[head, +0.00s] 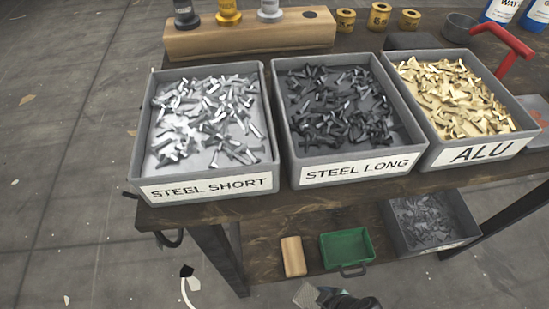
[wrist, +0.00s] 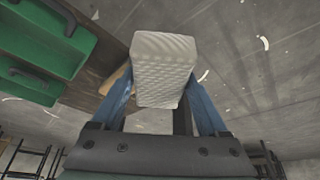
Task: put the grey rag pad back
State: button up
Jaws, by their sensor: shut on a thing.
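The grey rag pad (wrist: 163,66) is a pale block with a ribbed, woven-looking surface. In the wrist view it is held between the two blue fingers of my gripper (wrist: 160,92), which is shut on it. In the head view the pad (head: 307,294) shows at the bottom edge, at the tip of my gripper (head: 322,297), in front of and below the lower shelf. Most of the gripper is cut off there. The pad's far side is hidden.
A wooden block (head: 293,256), a green tray (head: 347,248) and a grey bin (head: 430,222) stand on the lower shelf. Above, bins labelled STEEL SHORT (head: 206,188), STEEL LONG (head: 356,169) and ALU (head: 483,151) line the bench edge. Bare floor (head: 60,180) lies left.

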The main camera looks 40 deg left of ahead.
jog(key=shift+a+f, duration=0.1)
jog(key=shift+f, duration=0.45)
jog(key=shift+a+n, duration=0.25)
jog(key=shift+n, duration=0.05)
jog(key=b, duration=0.4)
send_over(256, 266)
jog(key=d, duration=0.1)
jog(key=shift+d+f+b, duration=0.2)
jog(key=shift+f+b, duration=0.5)
jog(key=shift+f, duration=0.15)
jog(key=shift+w+f+b, duration=0.1)
jog(key=shift+f+b, duration=1.55)
jog(key=shift+f, duration=0.95)
jog(key=shift+f, duration=0.2)
jog(key=o, duration=1.2)
jog(key=shift+r, duration=0.1)
